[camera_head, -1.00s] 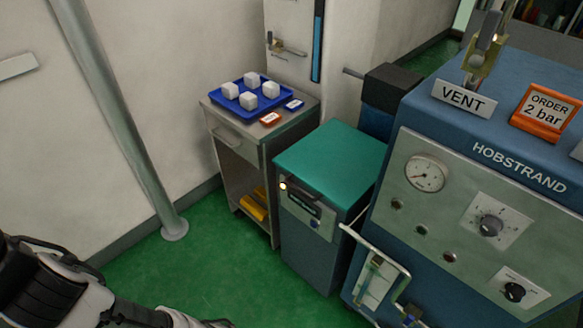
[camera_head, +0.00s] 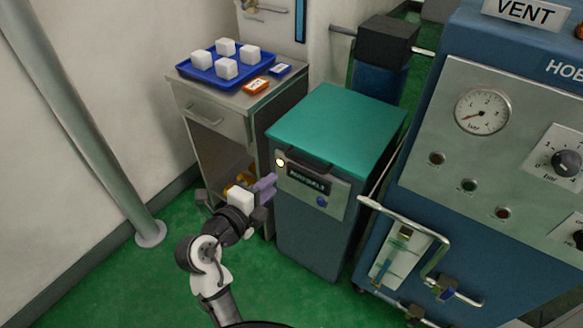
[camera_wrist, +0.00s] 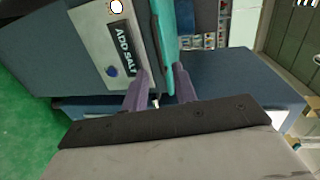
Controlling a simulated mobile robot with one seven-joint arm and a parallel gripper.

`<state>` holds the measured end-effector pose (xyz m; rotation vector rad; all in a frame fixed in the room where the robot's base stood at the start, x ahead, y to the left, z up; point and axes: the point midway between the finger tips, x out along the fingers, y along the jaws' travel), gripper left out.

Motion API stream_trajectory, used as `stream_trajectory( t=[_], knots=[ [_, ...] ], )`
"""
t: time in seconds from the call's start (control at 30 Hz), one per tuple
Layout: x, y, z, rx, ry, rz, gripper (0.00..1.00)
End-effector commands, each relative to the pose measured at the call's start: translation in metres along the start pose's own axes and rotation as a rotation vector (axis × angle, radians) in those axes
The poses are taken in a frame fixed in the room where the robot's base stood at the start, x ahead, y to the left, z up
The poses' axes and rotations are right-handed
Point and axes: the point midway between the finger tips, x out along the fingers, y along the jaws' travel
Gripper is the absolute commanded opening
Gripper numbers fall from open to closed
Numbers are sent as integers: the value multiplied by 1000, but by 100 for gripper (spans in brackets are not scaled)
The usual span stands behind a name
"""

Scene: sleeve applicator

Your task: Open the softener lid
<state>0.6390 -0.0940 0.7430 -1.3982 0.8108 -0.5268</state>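The softener (camera_head: 310,235) is a dark blue-grey cabinet with a flat teal lid (camera_head: 340,125), which lies shut on top. A dark handle (camera_head: 308,160) sits at the lid's front edge. Below it are a lit round lamp, a display and a blue button. My gripper (camera_head: 265,188) is at the cabinet's front left, below the lid edge. In the wrist view my gripper (camera_wrist: 160,92) has its two purple fingers apart, with nothing held between them. The display there reads "ADD SALT" (camera_wrist: 123,52), and the teal lid (camera_wrist: 159,30) shows edge-on beyond the fingers. Any contact is unclear.
A metal cabinet (camera_head: 205,125) with a blue tray (camera_head: 188,72) of white blocks stands left of the softener. The large blue machine (camera_head: 460,180), with a bent pipe handle (camera_head: 440,245), is close on the right. Green floor (camera_head: 110,285) is free at lower left.

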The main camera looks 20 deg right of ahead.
Motion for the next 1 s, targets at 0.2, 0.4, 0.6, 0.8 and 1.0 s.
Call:
stream_trajectory(
  t=[0.2, 0.4, 0.6, 0.8, 1.0],
  knots=[
    [16, 5, -13, 28, 48, 11, 28],
    [54, 5, -14, 27, 46, 12, 28],
    [97, 5, -15, 28, 43, 12, 28],
    [128, 6, -16, 28, 41, 11, 28],
    [140, 8, -16, 28, 39, 11, 28]
  ],
)
